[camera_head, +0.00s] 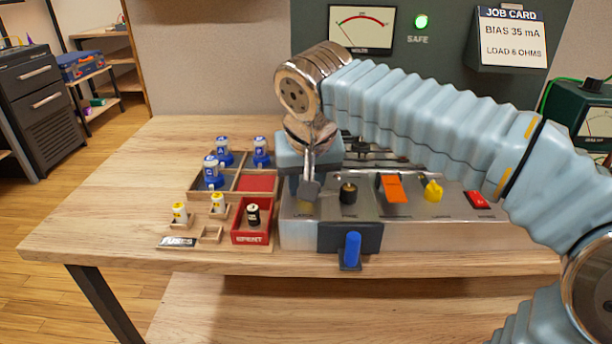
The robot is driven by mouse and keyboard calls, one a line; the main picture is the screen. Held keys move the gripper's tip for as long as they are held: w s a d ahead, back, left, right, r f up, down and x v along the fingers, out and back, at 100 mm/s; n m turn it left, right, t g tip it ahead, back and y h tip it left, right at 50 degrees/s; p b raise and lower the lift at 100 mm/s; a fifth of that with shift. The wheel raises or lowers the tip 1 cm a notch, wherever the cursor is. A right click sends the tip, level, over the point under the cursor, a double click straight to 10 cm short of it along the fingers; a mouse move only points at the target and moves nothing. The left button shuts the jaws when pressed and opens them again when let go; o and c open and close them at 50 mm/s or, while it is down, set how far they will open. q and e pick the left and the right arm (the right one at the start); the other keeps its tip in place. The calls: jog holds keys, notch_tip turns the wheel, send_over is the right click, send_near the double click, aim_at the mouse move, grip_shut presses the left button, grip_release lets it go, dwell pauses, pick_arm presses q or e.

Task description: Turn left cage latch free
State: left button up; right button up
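The amp chassis (330,232) is a silver box on the bench, with dark cage bars (375,157) on top behind its front controls. My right arm comes in from the right and bends down over the chassis's left end. My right gripper (310,188) points down there, over a small yellow part (304,209), which may be the left latch; most of it is hidden. The fingers overlap in this view, so I cannot tell whether they are open or touching it. A yellow knob-like part (433,190) stands clear at the right. My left gripper is out of view.
A black knob (348,193), an orange lever (393,188) and a red switch (478,200) are on the chassis. A blue-handled part (351,250) is at its front. The bench's left end is clear.

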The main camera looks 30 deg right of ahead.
jog(key=shift+m+h, duration=0.4)
jog(key=shift+m, duration=0.6)
jog(key=o, duration=1)
jog(key=shift+r, duration=0.1)
jog(key=shift+w+p+v, duration=0.1)
jog(key=shift+p+v, duration=0.5)
jog(key=shift+v, duration=2.8)
jog(key=shift+w+p+v, duration=0.15)
jog(key=shift+p+v, duration=0.4)
jog(key=shift+v, duration=2.85)
jog(key=shift+r, duration=0.1)
